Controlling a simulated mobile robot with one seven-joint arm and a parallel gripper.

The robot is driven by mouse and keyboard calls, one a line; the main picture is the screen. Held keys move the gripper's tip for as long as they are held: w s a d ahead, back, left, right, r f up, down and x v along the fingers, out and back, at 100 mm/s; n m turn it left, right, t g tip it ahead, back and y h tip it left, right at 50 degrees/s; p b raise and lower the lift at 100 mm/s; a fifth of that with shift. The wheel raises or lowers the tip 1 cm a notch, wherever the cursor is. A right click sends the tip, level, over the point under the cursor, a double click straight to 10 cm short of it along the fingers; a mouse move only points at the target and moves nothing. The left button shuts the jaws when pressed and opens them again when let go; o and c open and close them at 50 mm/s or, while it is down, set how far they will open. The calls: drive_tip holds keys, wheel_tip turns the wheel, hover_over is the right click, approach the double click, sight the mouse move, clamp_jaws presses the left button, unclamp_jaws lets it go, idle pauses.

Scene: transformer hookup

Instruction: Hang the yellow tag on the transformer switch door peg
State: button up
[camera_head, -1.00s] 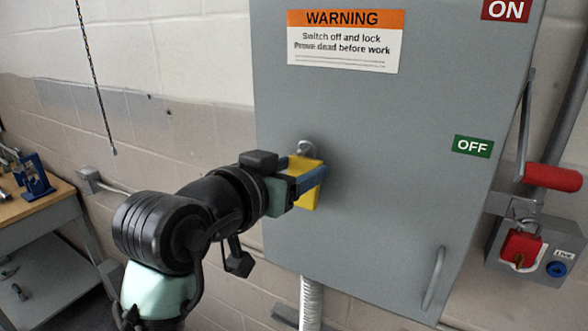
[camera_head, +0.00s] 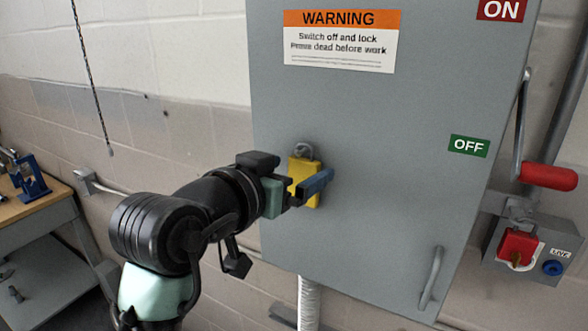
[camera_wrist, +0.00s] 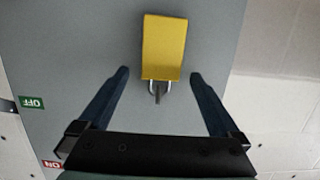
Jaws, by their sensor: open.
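The yellow tag (camera_head: 303,178) hangs by its metal loop from the peg (camera_head: 303,149) on the grey switch door (camera_head: 400,150), flat side close to the door. The wrist view also shows the tag (camera_wrist: 163,48), with the loop around the peg (camera_wrist: 157,92). My gripper (camera_head: 302,183) is open at the tag. In the wrist view, its blue fingers stand apart on either side (camera_wrist: 159,76), with clear gaps to the tag.
A red-handled lever (camera_head: 548,176) and a small box with a red padlock (camera_head: 518,246) are right of the door. A door handle (camera_head: 431,278) is at the lower right. A workbench (camera_head: 40,205) stands at the left. A chain (camera_head: 92,80) hangs by the wall.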

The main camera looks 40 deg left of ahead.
drive_tip(key=b+v, duration=0.3)
drive_tip(key=v, duration=1)
drive_tip(key=w+d+r+m+t+h, duration=0.1)
drive_tip(key=w+d+r+t, duration=0.4)
drive_tip(key=w+d+r, duration=0.5)
drive_tip(key=s+d+r+m+t+h, duration=0.1)
drive_tip(key=s+d+r+t, duration=0.1)
drive_tip(key=d, duration=0.7)
drive_tip(key=s+d+r+t+h, duration=0.1)
drive_tip(key=s+d+r+t, duration=0.1)
drive_tip(key=d+r+t, duration=0.3)
drive_tip(key=d, duration=0.4)
drive_tip(key=shift+s+m+h, duration=0.3)
drive_tip(key=shift+s+m, duration=0.1)
drive_tip(key=shift+r, duration=0.1)
